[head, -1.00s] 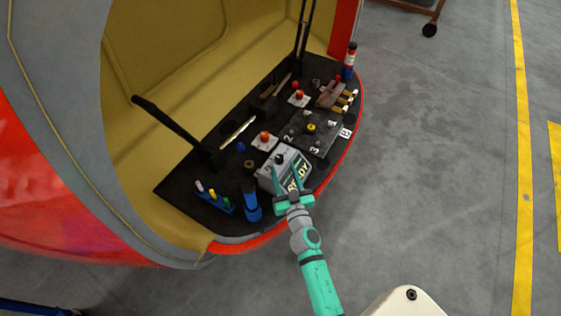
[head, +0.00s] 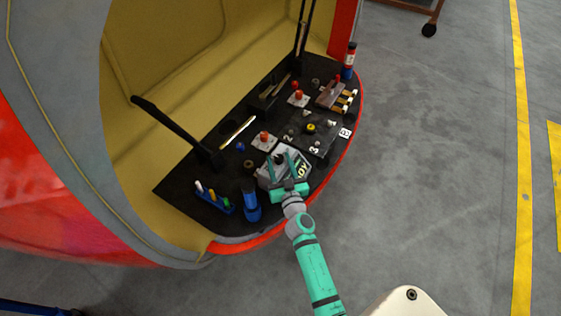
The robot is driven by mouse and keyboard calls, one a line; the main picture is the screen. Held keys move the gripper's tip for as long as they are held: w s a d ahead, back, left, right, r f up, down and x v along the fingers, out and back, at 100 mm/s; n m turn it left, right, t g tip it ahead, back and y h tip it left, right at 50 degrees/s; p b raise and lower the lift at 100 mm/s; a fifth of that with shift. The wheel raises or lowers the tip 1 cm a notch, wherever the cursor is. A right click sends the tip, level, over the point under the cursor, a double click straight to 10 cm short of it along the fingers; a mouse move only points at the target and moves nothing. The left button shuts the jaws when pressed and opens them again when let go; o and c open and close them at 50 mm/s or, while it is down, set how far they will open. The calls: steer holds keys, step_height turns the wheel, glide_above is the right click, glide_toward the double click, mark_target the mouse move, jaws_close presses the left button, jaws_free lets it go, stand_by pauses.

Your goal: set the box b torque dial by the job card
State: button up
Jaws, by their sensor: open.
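A grey box (head: 265,178) with a black knob (head: 279,159) on top stands near the front edge of the dark tray. It has a dark display with light letters, partly covered by my gripper. My gripper (head: 285,163) is open over this box, with its two green fingers pointing toward the knob. Whether the fingers touch the knob, I cannot tell. Behind it, a dark plate (head: 322,137) carries a yellow knob (head: 311,127) and white numerals, with a small white tag (head: 345,132) at its right corner. I cannot tell which one is box b, and I cannot make out a job card.
The black tray sits in the nosecone's red-edged opening. A blue cylinder (head: 251,207) and a blue rack of coloured pegs (head: 213,201) stand at left. Two white pads with orange-red knobs (head: 264,137) lie behind. A black bar (head: 170,125) rises at left.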

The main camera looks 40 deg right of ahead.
steer(key=shift+s, duration=0.1)
steer(key=shift+d, duration=0.1)
steer(key=c, duration=1.1)
steer(key=shift+o, duration=0.2)
steer(key=shift+d+y, duration=0.1)
steer(key=shift+y, duration=0.2)
steer(key=n+y, duration=0.1)
steer(key=y, duration=0.1)
steer(key=n+t+y, duration=0.1)
steer(key=n+y, duration=0.1)
steer(key=d+n+y, duration=0.1)
steer(key=y, duration=0.1)
steer(key=shift+n+y, duration=0.4)
steer(key=shift+d+n+g+y, duration=0.2)
steer(key=shift+n+y, duration=0.75)
steer(key=shift+y, duration=0.5)
steer(key=shift+d+n+g+y, duration=0.1)
steer(key=shift+n+g+y, duration=0.1)
steer(key=shift+n+y, duration=1)
steer(key=shift+y, duration=0.45)
steer(key=o, duration=1.1)
steer(key=shift+c, duration=0.2)
